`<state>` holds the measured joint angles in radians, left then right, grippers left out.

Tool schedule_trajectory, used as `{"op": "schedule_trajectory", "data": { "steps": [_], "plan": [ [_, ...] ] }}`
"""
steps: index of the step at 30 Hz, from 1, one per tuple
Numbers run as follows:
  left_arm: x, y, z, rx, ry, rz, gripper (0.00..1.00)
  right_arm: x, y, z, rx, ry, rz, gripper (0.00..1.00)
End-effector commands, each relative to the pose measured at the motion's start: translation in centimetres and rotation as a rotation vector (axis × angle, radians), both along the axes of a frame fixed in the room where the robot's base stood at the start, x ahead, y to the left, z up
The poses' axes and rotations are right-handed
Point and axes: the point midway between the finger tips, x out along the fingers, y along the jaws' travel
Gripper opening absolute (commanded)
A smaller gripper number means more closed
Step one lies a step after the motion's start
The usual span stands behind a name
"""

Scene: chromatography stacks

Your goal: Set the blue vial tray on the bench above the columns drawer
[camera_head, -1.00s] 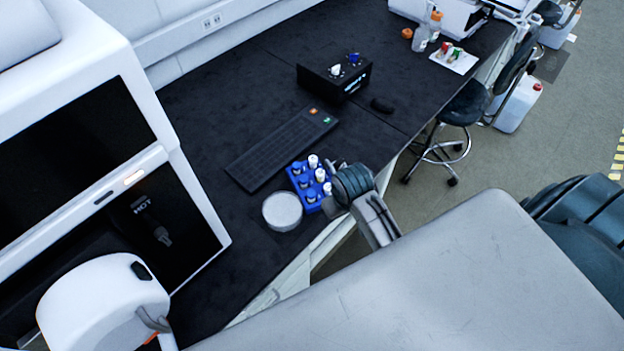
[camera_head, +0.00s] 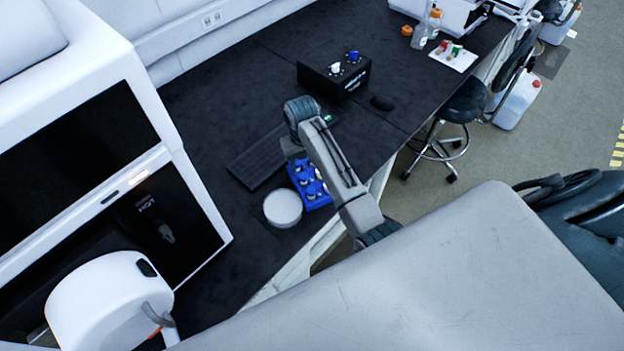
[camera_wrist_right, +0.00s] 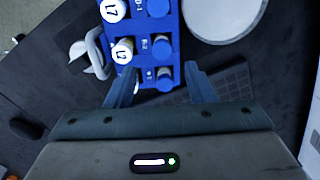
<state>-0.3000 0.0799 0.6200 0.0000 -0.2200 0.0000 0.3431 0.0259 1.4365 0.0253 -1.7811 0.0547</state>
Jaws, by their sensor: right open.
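The blue vial tray (camera_head: 308,186) stands on the dark bench (camera_head: 222,112), near its front edge. It holds several vials, some with white caps and some with blue tops. In the head view my right arm crosses above it and partly covers it. In the right wrist view, the blue tray (camera_wrist_right: 178,40) lies just beyond my open right gripper (camera_wrist_right: 160,88); its near end shows between the two fingertips. I cannot tell whether the fingers touch it. My left gripper is not in view, and I cannot make out the columns drawer.
A round white dish (camera_head: 283,208) stands close to the tray's left side. A keyboard (camera_head: 258,157) lies behind the tray. A black box (camera_head: 334,76) with knobs and a mouse (camera_head: 382,103) are farther back. A large white instrument (camera_head: 160,120) stands at left.

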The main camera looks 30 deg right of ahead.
Motion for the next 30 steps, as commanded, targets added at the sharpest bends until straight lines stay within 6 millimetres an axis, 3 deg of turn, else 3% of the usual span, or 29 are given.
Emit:
{"op": "schedule_trajectory", "data": {
  "steps": [6, 13, 18, 26, 30],
  "plan": [
    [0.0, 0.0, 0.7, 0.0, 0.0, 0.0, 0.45, -0.1, 0.1, -1.7, 0.0, 0.001, 0.0, 0.49],
    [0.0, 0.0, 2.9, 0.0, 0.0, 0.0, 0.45, -0.6, 0.4, -4.4, 0.001, 0.003, 0.0, 0.49],
    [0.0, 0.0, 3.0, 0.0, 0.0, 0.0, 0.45, -0.4, 0.4, -6.3, 0.0, 0.0, 0.0, 0.49],
    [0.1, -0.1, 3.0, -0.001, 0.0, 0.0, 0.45, -0.4, 0.3, -6.7, 0.0, -0.002, 0.0, 0.49],
    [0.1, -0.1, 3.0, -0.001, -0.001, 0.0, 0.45, -0.4, 0.3, -6.7, 0.0, -0.002, 0.0, 0.25]
  ]
}}
